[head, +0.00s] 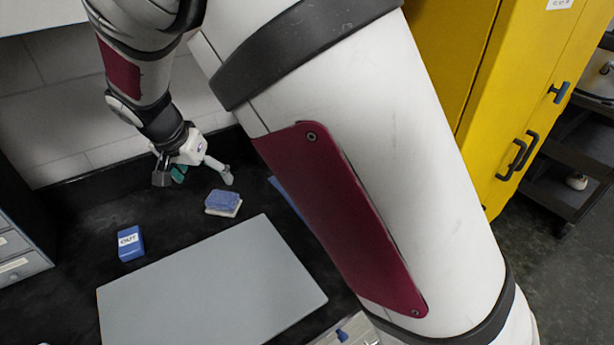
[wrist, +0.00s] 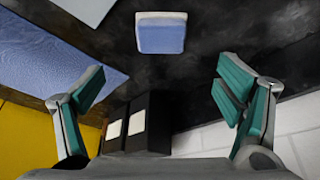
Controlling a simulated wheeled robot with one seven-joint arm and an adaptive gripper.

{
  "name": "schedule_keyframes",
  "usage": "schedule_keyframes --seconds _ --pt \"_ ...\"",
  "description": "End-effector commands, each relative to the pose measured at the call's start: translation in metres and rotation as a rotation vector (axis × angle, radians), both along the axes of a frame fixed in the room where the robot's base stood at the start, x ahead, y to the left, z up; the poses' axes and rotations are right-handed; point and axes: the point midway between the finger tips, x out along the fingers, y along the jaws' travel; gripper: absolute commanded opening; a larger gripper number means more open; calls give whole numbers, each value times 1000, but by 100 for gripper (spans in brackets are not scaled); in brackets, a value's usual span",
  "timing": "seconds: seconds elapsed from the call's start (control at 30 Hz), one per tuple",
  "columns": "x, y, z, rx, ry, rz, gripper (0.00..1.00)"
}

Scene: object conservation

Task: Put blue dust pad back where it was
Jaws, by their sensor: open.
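The blue dust pad (head: 222,203), blue on top with a white layer under it, lies on the black counter just behind the grey mat. It also shows in the wrist view (wrist: 161,37), at the top middle, beyond my fingertips and touching neither. My gripper (head: 193,178) is open and empty, above the counter behind the pad in the head view. Its two green-lined fingers stand wide apart in the wrist view (wrist: 160,90).
A blue block marked "OUT" (head: 130,243) sits left of the pad. A grey mat (head: 210,285) covers the front counter. A blue sheet (wrist: 60,50) lies at left in the wrist view, near dark boxes (wrist: 137,125). A yellow cabinet (head: 535,70) stands right.

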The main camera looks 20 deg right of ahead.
Motion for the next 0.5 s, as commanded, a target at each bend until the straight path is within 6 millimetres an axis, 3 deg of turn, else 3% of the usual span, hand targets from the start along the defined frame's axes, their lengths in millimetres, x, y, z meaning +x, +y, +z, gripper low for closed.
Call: schedule_keyframes --seconds 0.17,0.37,0.5 --pt "-19 -36 34 38 27 25 86" --pt "-72 -94 86 96 62 124 86" --pt "-118 -128 115 118 64 210 86"
